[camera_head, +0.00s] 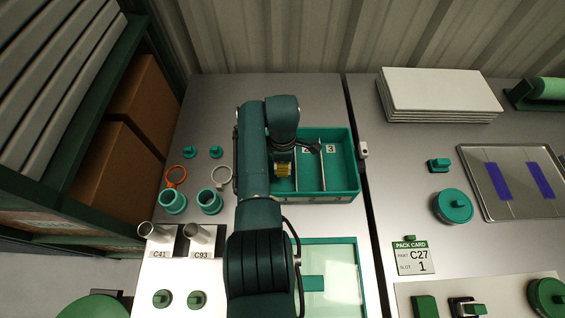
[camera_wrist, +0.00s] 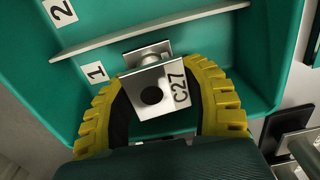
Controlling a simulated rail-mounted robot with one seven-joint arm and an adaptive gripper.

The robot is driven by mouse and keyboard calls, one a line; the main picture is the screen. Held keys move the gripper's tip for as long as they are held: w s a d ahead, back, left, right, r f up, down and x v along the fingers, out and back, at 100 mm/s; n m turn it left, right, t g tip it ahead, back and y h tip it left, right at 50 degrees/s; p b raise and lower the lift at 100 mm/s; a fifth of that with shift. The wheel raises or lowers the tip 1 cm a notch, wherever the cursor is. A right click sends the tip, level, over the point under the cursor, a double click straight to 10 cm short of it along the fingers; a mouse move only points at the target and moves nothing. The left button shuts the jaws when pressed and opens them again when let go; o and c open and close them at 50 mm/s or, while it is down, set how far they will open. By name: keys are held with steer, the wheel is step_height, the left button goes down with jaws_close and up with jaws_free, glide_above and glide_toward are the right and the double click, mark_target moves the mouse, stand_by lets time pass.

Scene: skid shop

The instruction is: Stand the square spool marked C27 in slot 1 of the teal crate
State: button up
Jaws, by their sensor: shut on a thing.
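The metal square spool marked C27 (camera_wrist: 152,90) is in the wrist view, its square end plate with a dark round hole facing the camera. My gripper (camera_wrist: 158,78) has its yellow ribbed fingers closed on both sides of it. The spool is within slot 1 of the teal crate (camera_wrist: 285,50), beside the divider and the "1" label (camera_wrist: 95,72). I cannot tell whether its far end touches the crate floor. In the head view my arm covers much of slot 1, and my gripper (camera_head: 283,169) shows yellow inside the left part of the crate (camera_head: 330,197).
Slots 2 and 3 look empty. Holders marked C41 (camera_head: 158,241) and C93 (camera_head: 200,239) stand at the front left, near teal cups (camera_head: 209,201). A pack card (camera_head: 413,257) reads C27, slot 1. A glass-topped green tray (camera_head: 340,275) lies in front of the crate.

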steer(key=shift+f, duration=0.1)
stand_by(0.3)
steer(key=shift+f+b, duration=0.45)
steer(key=shift+b, duration=0.1)
steer(key=shift+f+b, duration=0.4)
steer(key=shift+b, duration=0.05)
stand_by(0.3)
steer(key=o, duration=1.8)
steer(key=shift+f, duration=0.1)
